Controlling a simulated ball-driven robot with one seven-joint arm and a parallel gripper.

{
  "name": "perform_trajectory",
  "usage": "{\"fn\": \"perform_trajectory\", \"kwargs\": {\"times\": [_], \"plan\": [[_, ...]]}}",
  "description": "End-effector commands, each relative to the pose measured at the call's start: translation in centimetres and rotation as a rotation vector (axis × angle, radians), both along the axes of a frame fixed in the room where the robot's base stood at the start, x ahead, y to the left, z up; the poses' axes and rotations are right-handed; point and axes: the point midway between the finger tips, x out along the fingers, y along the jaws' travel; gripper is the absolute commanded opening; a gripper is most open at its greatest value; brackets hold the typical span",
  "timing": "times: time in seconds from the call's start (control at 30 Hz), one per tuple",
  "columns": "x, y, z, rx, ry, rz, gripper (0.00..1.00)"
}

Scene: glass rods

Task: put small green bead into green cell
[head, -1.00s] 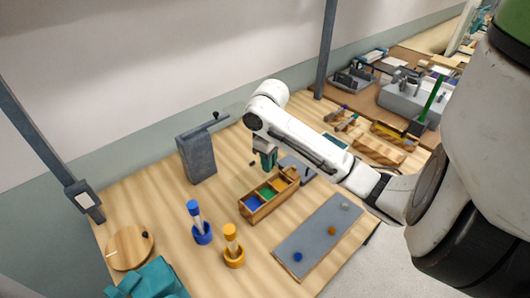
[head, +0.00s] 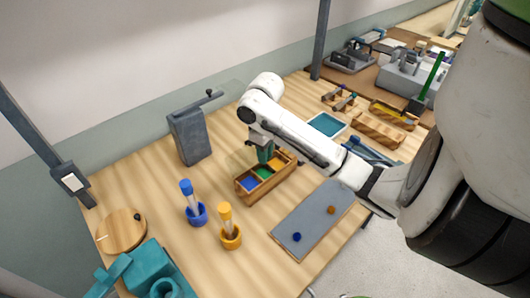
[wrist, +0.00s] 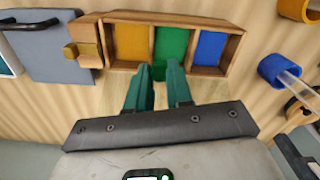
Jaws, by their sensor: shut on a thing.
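The wooden box (head: 268,190) stands mid-table, with blue, green and orange cells side by side. The green cell (wrist: 172,42) is the middle one, between the orange (wrist: 131,42) and blue (wrist: 209,47) cells. My gripper (head: 264,153) is over the box, around the green cell in the head view. In the wrist view its teal fingers (wrist: 158,68) point at the near edge of the green cell, with a narrow gap between them.
A grey mat (head: 312,222) in front of the box holds a blue bead (head: 297,237) and an orange bead (head: 331,210). A blue holder (head: 197,213) and a yellow holder (head: 230,238) stand left of the box. A grey block (head: 189,138) stands behind.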

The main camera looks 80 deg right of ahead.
Motion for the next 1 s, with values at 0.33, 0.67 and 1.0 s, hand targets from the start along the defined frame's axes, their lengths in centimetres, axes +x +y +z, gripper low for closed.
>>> {"fn": "perform_trajectory", "kwargs": {"times": [0.33,0.67,1.0], "plan": [[0.0,0.0,0.0,0.000,0.000,0.000,0.48],[0.0,-0.1,0.4,-0.002,0.001,0.000,0.50],[-0.1,-0.1,6.2,-0.005,0.003,0.003,0.50]]}}
